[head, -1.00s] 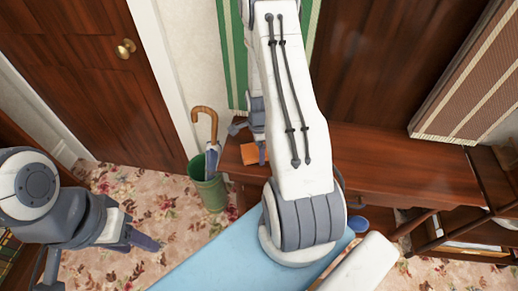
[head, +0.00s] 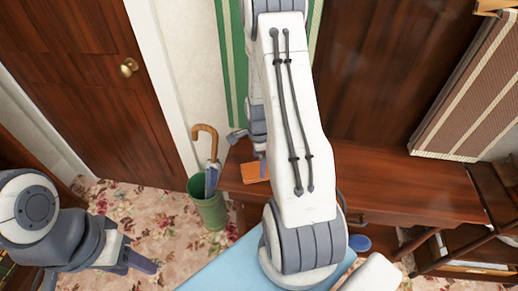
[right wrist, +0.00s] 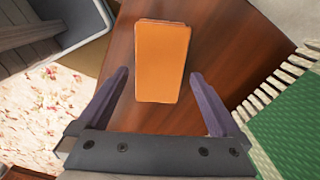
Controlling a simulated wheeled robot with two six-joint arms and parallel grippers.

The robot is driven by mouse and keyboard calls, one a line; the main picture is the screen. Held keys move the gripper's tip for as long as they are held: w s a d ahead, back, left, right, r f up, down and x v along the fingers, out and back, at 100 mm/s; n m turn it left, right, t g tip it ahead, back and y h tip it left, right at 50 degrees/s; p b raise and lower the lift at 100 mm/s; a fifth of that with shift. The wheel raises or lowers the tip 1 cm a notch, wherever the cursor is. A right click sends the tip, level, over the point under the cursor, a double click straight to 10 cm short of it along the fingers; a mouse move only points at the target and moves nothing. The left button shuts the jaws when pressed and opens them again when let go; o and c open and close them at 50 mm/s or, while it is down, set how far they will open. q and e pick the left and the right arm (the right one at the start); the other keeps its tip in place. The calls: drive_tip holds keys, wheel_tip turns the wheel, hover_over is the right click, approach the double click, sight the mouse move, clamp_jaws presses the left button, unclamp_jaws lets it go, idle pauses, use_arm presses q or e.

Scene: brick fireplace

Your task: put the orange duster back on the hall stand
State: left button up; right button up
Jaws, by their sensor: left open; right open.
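The orange duster (head: 255,172) lies flat on the left end of the brown wooden hall stand (head: 420,188). In the right wrist view the duster (right wrist: 161,62) lies on the dark wood, beyond and between the purple fingertips. My right gripper (right wrist: 158,78) is open and empty, with clear space between each finger and the duster. In the head view my right gripper (head: 260,160) shows beside the duster, partly hidden by my own arm. My left gripper (head: 138,262) is open and empty over the floral carpet at lower left.
A green bin (head: 209,208) holding an umbrella (head: 209,160) stands at the left end of the hall stand. A wooden door (head: 90,80) is at left. A brown striped panel (head: 475,95) leans at right. A blue object (head: 359,243) is near the stand's front.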

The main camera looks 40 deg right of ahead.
wheel_tip(320, 180, up, 8)
drive_tip(key=s+a+r+n, duration=0.1)
drive_tip(key=a+r+n, duration=0.3)
drive_tip(key=a+n, duration=0.45)
drive_tip(key=s+a+r+n, duration=0.1)
drive_tip(key=a+r+n, duration=0.45)
drive_tip(key=a, duration=0.55)
drive_tip(key=s+a+r+n+y, duration=0.1)
drive_tip(key=s+a+r+n, duration=0.3)
drive_tip(key=s+a+n, duration=0.7)
drive_tip(key=s+n, duration=0.3)
drive_tip(key=n, duration=0.2)
drive_tip(key=shift+s+a+r+n, duration=0.15)
drive_tip(key=shift+s+r+n, duration=0.05)
drive_tip(key=shift+n, duration=0.2)
